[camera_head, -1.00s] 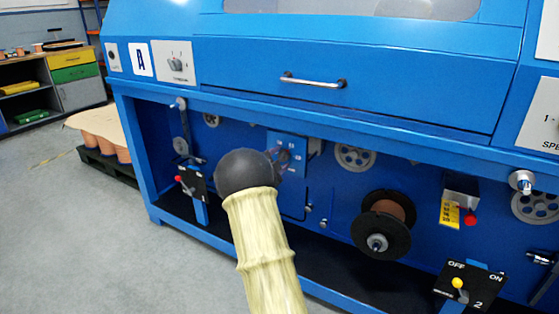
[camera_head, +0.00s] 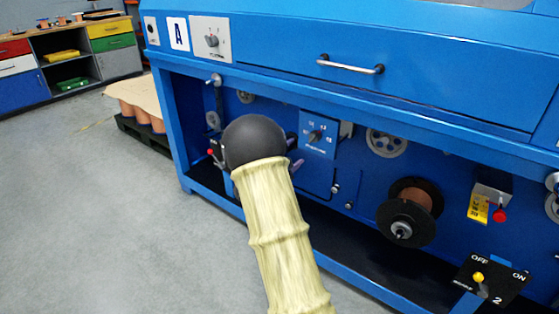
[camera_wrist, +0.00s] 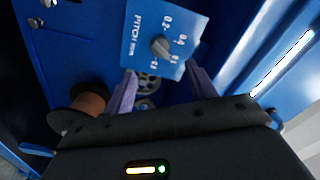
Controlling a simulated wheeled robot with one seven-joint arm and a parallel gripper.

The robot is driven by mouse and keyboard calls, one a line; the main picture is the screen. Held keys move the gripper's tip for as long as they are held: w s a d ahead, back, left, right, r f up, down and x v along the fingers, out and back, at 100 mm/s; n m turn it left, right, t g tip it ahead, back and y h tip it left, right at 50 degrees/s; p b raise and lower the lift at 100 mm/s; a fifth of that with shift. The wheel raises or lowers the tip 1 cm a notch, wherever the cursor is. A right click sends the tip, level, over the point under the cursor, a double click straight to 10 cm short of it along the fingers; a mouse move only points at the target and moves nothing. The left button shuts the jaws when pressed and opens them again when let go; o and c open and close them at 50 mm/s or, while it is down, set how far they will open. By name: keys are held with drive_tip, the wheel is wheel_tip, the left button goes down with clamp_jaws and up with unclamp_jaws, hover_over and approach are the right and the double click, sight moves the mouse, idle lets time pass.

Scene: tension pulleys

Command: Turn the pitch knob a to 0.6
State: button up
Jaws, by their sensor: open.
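The pitch knob (camera_wrist: 160,46) is a small grey knob on a blue panel (camera_wrist: 138,30) with white "PITCH" lettering and a printed scale. The scale shows 0.2 and 0.4; the other marks are hard to read, and I cannot tell the knob's setting. In the head view the knob (camera_head: 315,136) shows on its panel below the long blue beam. My gripper (camera_wrist: 161,77) is open and empty. Its two purple fingers point toward the panel, either side of the knob in the wrist view, apart from it. In the head view my gripper (camera_head: 295,153) appears just left of the panel.
A spool (camera_head: 408,210) and a spoked pulley (camera_head: 387,142) are right of the panel. A switch box (camera_head: 488,280) and a red-knobbed lever (camera_head: 499,215) sit further right. The blue beam (camera_head: 390,125) runs above. Open floor (camera_head: 100,220) lies left.

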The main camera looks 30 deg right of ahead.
drive_tip(key=p+v, duration=0.1)
drive_tip(key=v, duration=0.6)
idle(0.3)
